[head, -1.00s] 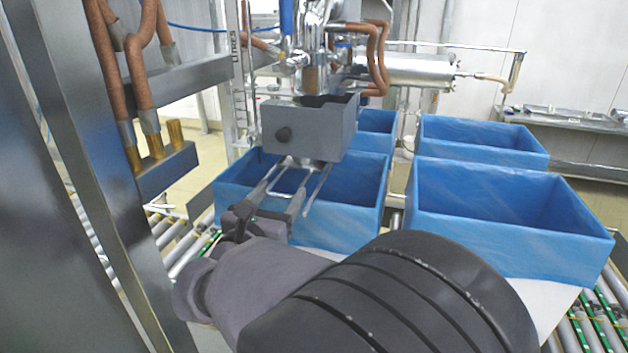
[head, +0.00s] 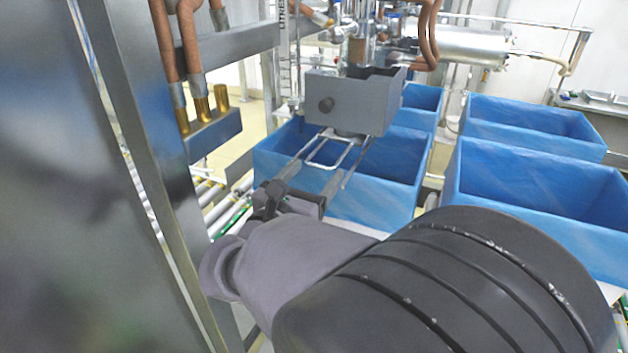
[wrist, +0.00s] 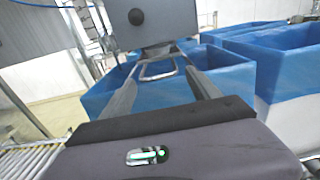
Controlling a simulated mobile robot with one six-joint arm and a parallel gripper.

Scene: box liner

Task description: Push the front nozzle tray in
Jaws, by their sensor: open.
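The front nozzle tray (head: 350,102) is a grey metal box with a round black knob on its front face, under the filling nozzle and above a blue-lined box. It also shows at the top of the wrist view (wrist: 165,32). A bent metal wire loop (wrist: 158,70) sits just below it, between my fingers in the wrist view. My gripper (head: 342,146) is open, its two fingers spread and pointing at the tray's underside from in front. Nothing is held between them. I cannot tell whether a fingertip touches the tray.
Blue-lined boxes stand below the tray (head: 385,190) and to the right (head: 540,215), with others behind. A steel post (head: 150,180) rises close on the left. Brown hoses (head: 190,50) and a bracket with brass fittings hang at upper left. Rollers (head: 225,205) run underneath.

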